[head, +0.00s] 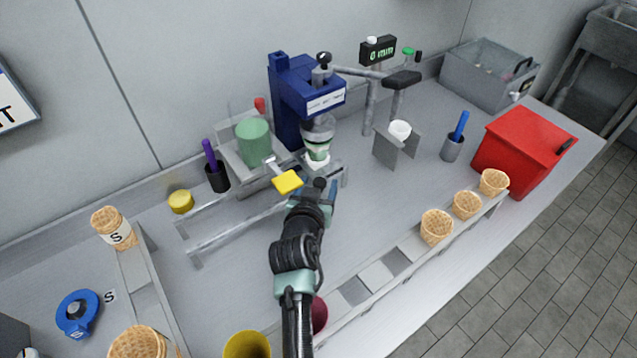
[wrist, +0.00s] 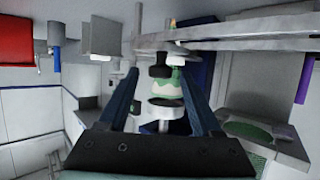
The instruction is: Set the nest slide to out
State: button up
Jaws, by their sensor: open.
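The blue press (head: 292,100) stands against the back wall. Under its head a green and white piece (head: 317,156) sits at the nest, and it also shows in the wrist view (wrist: 168,88). The nest slide's black knob (head: 320,184) sticks out at the front of the press. My gripper (head: 318,191) is at this knob. In the wrist view my gripper (wrist: 161,78) is open, with a dark blue finger on each side of the knob (wrist: 160,70). I cannot tell whether either finger touches it. My arm and gripper hide part of the slide.
A yellow paddle (head: 287,181) and a green canister (head: 253,142) are close on the left. A grey stand with a white cup (head: 400,131) is to the right. Waffle cones (head: 437,226) stand in a front rack.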

jog(key=shift+w, duration=0.25)
grip_shut()
dwell(1.4)
